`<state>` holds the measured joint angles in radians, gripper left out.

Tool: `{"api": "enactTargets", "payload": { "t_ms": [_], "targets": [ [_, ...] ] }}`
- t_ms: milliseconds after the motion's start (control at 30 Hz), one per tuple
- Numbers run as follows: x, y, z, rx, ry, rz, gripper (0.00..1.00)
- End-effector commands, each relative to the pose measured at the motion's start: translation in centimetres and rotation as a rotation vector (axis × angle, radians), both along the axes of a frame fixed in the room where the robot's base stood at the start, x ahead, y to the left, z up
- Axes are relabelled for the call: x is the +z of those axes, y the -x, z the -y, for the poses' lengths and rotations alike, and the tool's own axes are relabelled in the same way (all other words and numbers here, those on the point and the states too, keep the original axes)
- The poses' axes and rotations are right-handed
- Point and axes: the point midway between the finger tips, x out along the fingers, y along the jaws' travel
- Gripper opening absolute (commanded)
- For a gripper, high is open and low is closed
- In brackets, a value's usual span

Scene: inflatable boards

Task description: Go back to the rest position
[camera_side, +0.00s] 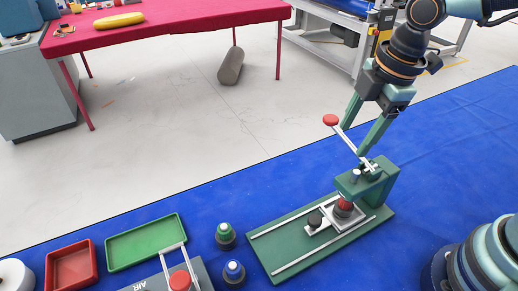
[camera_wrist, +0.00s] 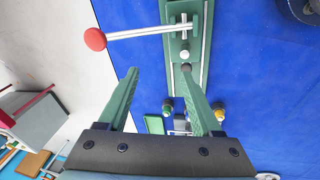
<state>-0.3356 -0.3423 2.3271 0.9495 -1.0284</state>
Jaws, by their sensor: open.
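My gripper (camera_side: 352,140) is open and empty, its fingers pointing down by the lever of a green press. In the wrist view the gripper (camera_wrist: 160,69) shows its two fingers spread apart, with blue mat between the tips. The lever (camera_side: 346,139) has a red knob at its raised left end; in the wrist view the red knob (camera_wrist: 95,39) lies beyond the left fingertip. I cannot tell whether a finger touches the lever. The green press (camera_side: 382,186) stands on a green base plate (camera_side: 290,241) with rails. A red-topped piece (camera_side: 344,205) sits under the press head.
A green-capped valve (camera_side: 225,235) and blue-capped valve (camera_side: 234,272) stand left of the plate. A green tray (camera_side: 125,246), red tray (camera_side: 60,270) and grey air unit (camera_side: 205,275) lie front left. A red table (camera_side: 190,14) stands behind.

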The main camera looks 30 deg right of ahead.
Motion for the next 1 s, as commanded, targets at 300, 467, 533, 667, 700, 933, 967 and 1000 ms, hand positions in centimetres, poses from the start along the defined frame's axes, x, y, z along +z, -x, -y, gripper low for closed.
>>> {"api": "enactTargets", "payload": {
  "t_ms": [300,467,533,667,700,933,967,1000],
  "targets": [
    [3.4,-0.1,7.4,-0.92,-0.259,0.148,0.66],
    [4.2,0.3,9.4,-1.194,-0.362,0.192,0.66],
    [4.4,0.4,9.9,-1.257,-0.387,0.2,0.66],
    [4.4,0.5,10.2,-1.304,-0.406,0.204,0.66],
    [4.4,0.5,10.2,-1.306,-0.407,0.204,0.66],
    [4.4,0.4,10.1,-1.302,-0.405,0.203,0.66],
    [4.4,0.4,10.1,-1.302,-0.405,0.203,0.66],
    [4.4,0.4,10.1,-1.301,-0.405,0.203,0.66]
  ]
}}
